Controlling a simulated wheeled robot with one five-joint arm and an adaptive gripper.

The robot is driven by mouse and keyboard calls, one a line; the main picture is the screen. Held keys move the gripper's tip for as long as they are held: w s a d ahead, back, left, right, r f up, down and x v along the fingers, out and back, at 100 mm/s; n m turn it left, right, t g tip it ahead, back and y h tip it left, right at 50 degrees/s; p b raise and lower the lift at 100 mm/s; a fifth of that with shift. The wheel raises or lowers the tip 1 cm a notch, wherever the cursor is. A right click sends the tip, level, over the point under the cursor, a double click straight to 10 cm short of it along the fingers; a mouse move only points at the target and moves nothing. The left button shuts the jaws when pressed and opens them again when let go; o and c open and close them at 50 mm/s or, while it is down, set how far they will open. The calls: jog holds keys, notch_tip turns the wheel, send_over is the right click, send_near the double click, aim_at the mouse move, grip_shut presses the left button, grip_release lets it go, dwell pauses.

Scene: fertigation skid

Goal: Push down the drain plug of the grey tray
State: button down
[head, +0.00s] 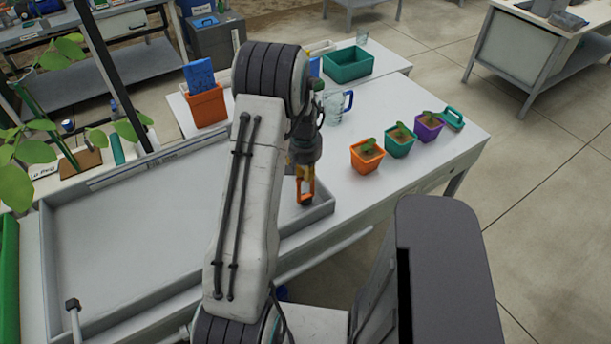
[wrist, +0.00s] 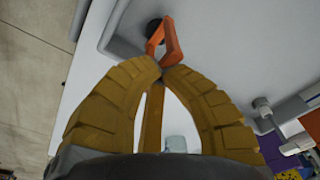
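The grey tray (head: 120,235) is wide and shallow, lying on the bench at the left in the head view. The drain plug has an upright orange loop handle (head: 306,186) and a dark round base at the tray's right corner. In the wrist view the orange handle (wrist: 172,42) stands just beyond my fingertips, with the dark base (wrist: 153,29) behind it. My gripper (wrist: 160,68) has its yellow fingertips together at the handle's top; they seem to touch it. In the head view my gripper (head: 301,165) is directly above the plug. How far the plug sits in the drain is hidden.
Orange, teal and purple seedling pots (head: 400,141) stand right of the tray. Behind are a clear jug (head: 336,107), a teal bin (head: 348,65) and an orange box (head: 207,106). Plants (head: 30,152) overhang the left side. My arm hides part of the tray.

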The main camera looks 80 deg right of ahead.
aim_at(305, 198)
notch_tip(305, 198, down, 2)
jog(key=shift+f+b, duration=0.15)
jog(key=shift+b, duration=0.5)
jog(key=shift+a+f, duration=0.2)
jog(key=shift+f, duration=0.05)
jog(key=shift+a, duration=0.2)
jog(key=shift+a+r+b, duration=0.25)
jog(key=shift+a+b, duration=0.05)
jog(key=shift+a, duration=0.3)
jog(key=shift+a+r+b, duration=0.25)
jog(key=shift+a+b, duration=0.05)
jog(key=shift+a, duration=0.3)
